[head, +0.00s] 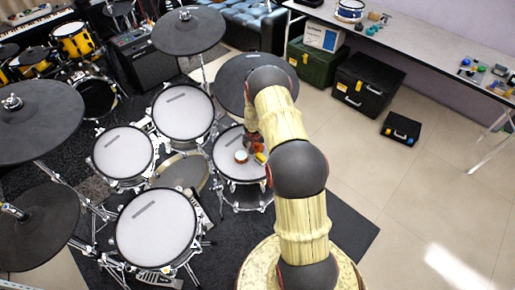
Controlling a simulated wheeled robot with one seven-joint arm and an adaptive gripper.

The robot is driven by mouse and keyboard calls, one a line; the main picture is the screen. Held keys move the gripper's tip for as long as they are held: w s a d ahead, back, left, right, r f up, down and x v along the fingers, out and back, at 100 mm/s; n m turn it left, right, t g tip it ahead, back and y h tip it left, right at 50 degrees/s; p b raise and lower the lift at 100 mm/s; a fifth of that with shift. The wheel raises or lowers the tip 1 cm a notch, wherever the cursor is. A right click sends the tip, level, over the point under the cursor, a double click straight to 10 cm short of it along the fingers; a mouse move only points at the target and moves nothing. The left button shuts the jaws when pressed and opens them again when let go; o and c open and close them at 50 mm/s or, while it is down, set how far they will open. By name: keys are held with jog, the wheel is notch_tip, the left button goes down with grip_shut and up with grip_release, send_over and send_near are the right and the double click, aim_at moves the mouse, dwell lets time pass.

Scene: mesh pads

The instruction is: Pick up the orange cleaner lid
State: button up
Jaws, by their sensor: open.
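A small round orange thing with a pale top (241,157), which looks like the orange cleaner lid, sits on the white mesh pad (228,168) in the middle of the drum kit. A small yellow item (260,157) lies just right of it on the same pad. My gripper (254,146) is small and partly hidden by my arm. It is over the back right part of the pad, close to both items. It is open, and I see nothing held in it. Whether it touches either item is too small to tell.
Other mesh pads (156,228) and dark cymbal pads (188,32) on stands crowd the left and back. Black cases (367,86) and a long table (430,45) with small items stand at the back right. The tiled floor (420,190) at right is clear.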

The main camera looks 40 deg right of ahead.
jog(key=shift+c, duration=1.3)
jog(key=shift+f, duration=0.1)
jog(key=c, duration=1.5)
grip_shut()
